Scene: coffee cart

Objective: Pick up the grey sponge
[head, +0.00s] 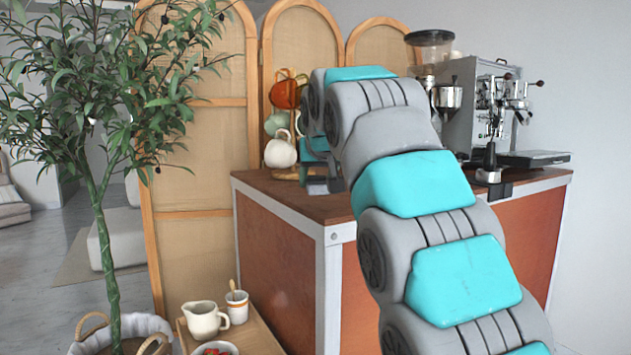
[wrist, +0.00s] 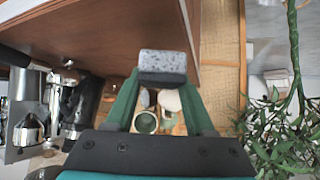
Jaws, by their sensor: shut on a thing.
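The grey speckled sponge (wrist: 162,62) is between the tips of my gripper (wrist: 162,80) in the wrist view. My gripper's two green fingers are closed on it from both sides. The sponge appears off the surface, but its exact height is hard to tell. In the head view my gripper (head: 318,178) is over the left part of the cart's brown top, near the mugs. My own arm covers much of that area, and I cannot make out the sponge clearly there.
A mug tree with orange, green and white mugs (head: 280,152) stands close behind my gripper. The espresso machine (head: 475,105) and grinder (head: 430,60) stand right on the cart (head: 285,190). A potted plant (head: 110,200) and low tray table with a jug (head: 204,320) are left.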

